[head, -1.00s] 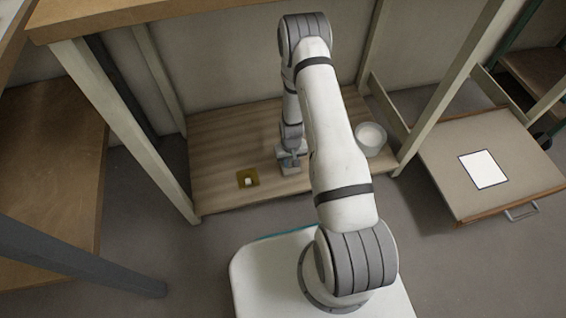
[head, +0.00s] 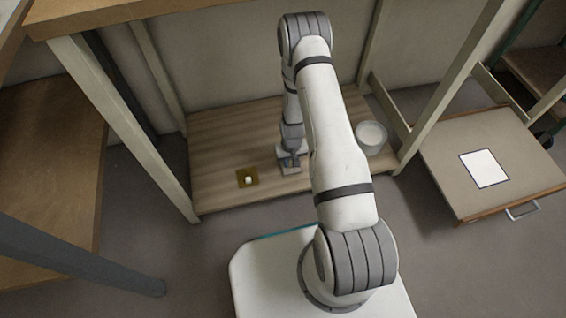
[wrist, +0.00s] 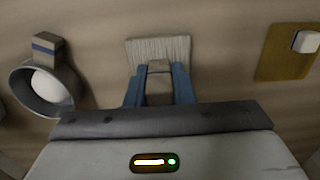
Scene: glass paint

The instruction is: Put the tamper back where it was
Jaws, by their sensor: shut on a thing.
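My gripper (wrist: 158,88) is shut on a handled thing with a pale, ribbed rectangular head (wrist: 160,48), which I take to be the tamper. The blue fingers close on its beige handle in the wrist view, and the head points away from my wrist. In the head view my gripper (head: 289,158) is low over the middle of the wooden shelf board (head: 225,140). The pale head (head: 290,168) shows there just below the fingers. I cannot tell whether it touches the board.
A grey round container (wrist: 40,102) with white inside and a blue-banded block (wrist: 47,46) at its rim is on the left in the wrist view. An olive square (head: 240,183) bearing a white block (head: 248,180) lies left of my gripper in the head view. Shelf posts flank the board.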

